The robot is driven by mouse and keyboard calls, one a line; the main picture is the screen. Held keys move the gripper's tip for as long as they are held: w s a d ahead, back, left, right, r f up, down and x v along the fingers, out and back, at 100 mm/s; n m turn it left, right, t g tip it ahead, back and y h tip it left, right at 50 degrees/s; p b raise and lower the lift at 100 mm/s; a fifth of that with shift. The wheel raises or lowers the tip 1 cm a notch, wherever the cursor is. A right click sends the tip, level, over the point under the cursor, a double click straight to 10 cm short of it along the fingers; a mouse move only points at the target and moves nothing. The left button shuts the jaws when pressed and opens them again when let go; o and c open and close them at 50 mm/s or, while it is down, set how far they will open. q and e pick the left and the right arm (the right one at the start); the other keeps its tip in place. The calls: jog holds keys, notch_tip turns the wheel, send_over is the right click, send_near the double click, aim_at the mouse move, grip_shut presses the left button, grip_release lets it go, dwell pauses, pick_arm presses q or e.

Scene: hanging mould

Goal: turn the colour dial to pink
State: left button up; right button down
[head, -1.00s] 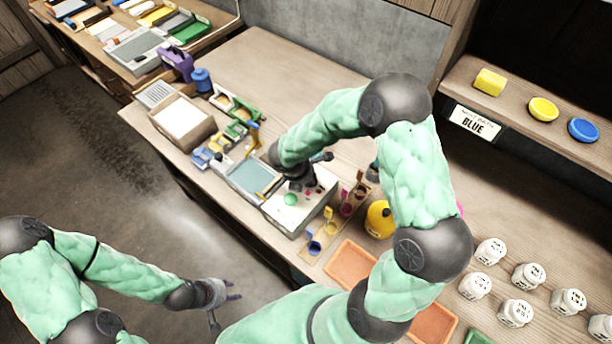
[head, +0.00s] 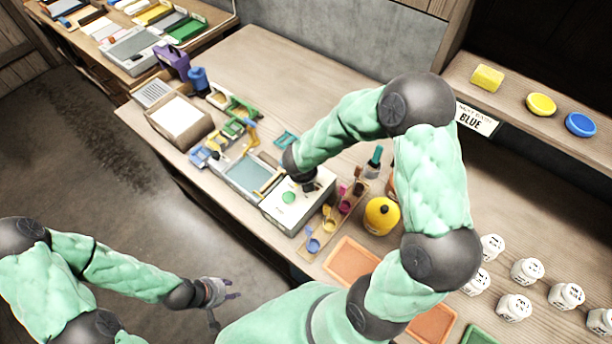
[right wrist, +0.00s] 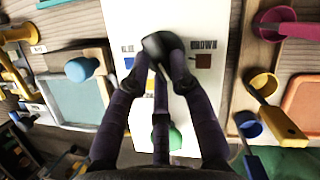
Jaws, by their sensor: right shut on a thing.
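The dial box (head: 290,212) is a pale box with a white top and a green button (head: 288,197), standing near the table's front edge. In the right wrist view its white panel (right wrist: 215,105) carries a blue patch (right wrist: 129,63) and a brown patch (right wrist: 203,61) labelled "BROWN". The dark dial knob (right wrist: 158,42) is between the fingertips of my right gripper (right wrist: 163,65), which is shut on it. Pink on the panel is hidden, and I cannot tell where the dial points. My left gripper (head: 222,297) is open and empty, out over the floor.
A tray with teal mesh (head: 247,177) stands left of the box. Small coloured scoops on a wooden rack (head: 325,236) and a yellow jar (head: 381,217) are on its right. An orange tray (head: 352,262) lies nearer. The shelf sign (head: 474,120) reads "BLUE".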

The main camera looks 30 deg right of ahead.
jog(key=c, duration=1.1)
grip_release()
jog(key=v, duration=1.2)
